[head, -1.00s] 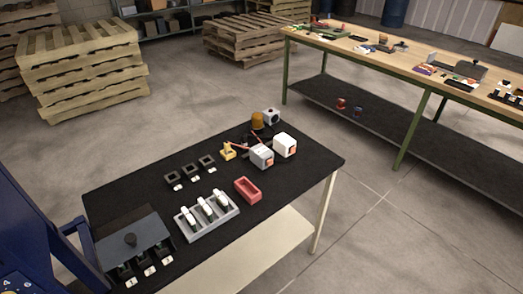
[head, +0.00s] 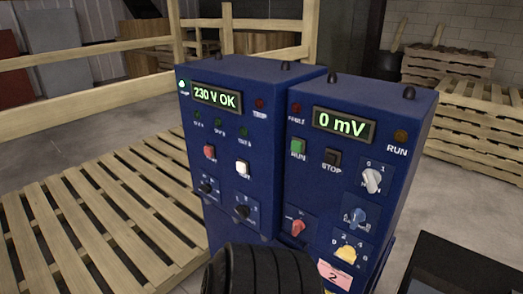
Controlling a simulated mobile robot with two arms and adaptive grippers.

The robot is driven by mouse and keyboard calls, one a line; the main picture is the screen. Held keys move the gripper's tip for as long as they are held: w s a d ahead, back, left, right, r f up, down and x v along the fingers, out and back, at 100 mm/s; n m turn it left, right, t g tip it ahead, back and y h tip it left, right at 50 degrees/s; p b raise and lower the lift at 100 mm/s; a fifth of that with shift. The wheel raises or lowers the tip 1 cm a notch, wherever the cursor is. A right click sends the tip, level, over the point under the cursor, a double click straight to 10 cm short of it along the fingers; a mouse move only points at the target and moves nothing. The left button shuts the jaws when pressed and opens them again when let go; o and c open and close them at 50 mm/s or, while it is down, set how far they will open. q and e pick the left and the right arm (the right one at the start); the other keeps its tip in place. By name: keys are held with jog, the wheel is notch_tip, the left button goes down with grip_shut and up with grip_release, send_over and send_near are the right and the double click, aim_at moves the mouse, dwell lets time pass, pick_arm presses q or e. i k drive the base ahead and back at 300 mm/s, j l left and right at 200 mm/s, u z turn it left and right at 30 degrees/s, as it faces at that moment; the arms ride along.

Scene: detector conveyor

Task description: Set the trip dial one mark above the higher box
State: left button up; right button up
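A yellow knob (head: 346,253) sits low on the front of the right blue cabinet (head: 408,150). Numbers, among them 0, 2 and 4, are marked around it. A pink note (head: 334,275) reading "2" is just below it. No readable label tells me whether this is the trip dial, and its exact pointer setting is too small to read. The cabinet's display (head: 343,125) reads "0 mV". I cannot identify the boxes to be compared in the current view.
The left blue cabinet (head: 278,135) shows "230 V OK". Its front has black knobs and red and white switches. The right cabinet also has a white knob (head: 371,180), a blue knob (head: 355,216) and a red switch (head: 297,226). A black tabletop (head: 470,268) is at lower right.

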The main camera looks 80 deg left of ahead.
aim_at(207, 188)
jog(key=k+j+u, duration=0.3)
jog(key=u, duration=0.15)
jog(key=k+j+u, duration=0.25)
jog(key=j+u, duration=0.2)
